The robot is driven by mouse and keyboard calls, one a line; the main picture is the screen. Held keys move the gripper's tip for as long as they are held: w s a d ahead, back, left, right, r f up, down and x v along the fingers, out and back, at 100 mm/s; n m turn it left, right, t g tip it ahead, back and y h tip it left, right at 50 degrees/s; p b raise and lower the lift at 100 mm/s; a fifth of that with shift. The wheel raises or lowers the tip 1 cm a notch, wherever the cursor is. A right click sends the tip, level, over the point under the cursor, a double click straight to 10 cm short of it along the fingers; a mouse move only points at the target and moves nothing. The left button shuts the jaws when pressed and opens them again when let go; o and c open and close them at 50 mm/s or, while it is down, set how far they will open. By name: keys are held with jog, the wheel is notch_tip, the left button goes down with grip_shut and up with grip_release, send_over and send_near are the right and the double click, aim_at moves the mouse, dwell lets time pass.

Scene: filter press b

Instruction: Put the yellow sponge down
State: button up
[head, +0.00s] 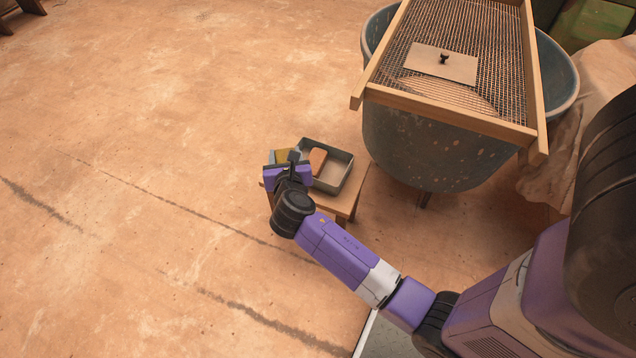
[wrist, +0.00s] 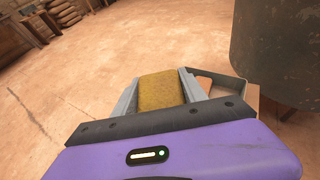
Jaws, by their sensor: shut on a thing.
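The yellow sponge (wrist: 160,92) is between the two grey fingers of my gripper (wrist: 157,95) in the wrist view. In the head view the sponge (head: 283,156) shows just past my gripper (head: 281,160), at the left side of a small wooden stand (head: 343,203). My gripper is shut on the sponge. I cannot tell whether the sponge touches the stand, because my wrist hides the space below it.
A grey tray (head: 343,178) with an orange-brown block (head: 317,160) in it sits on the stand, right of my gripper. A large dark tub (head: 430,150) with a wood-framed mesh screen (head: 448,103) stands behind right. The floor at left is clear.

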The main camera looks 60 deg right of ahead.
jog(key=s+d+f+m+g+h+b, duration=0.1)
jog(key=s+d+f+m+g+b, duration=0.2)
jog(key=d, duration=0.4)
jog(key=s+d+m+g+h+b, duration=0.2)
jog(key=s+d+m+g+b, duration=0.15)
jog(key=d, duration=0.35)
jog(key=shift+g, duration=0.35)
jog(key=f+b, duration=0.1)
jog(key=f, duration=0.2)
jog(key=f+b, duration=0.2)
jog(key=f, duration=0.1)
jog(key=s+f+b, duration=0.1)
jog(key=f+b, duration=0.1)
jog(key=f, duration=0.1)
jog(key=shift+d+f, duration=0.1)
jog(key=shift+f, duration=0.3)
jog(key=shift+f, duration=0.1)
jog(key=shift+f, duration=0.35)
jog(key=shift+f, duration=0.1)
jog(key=o, duration=1.3)
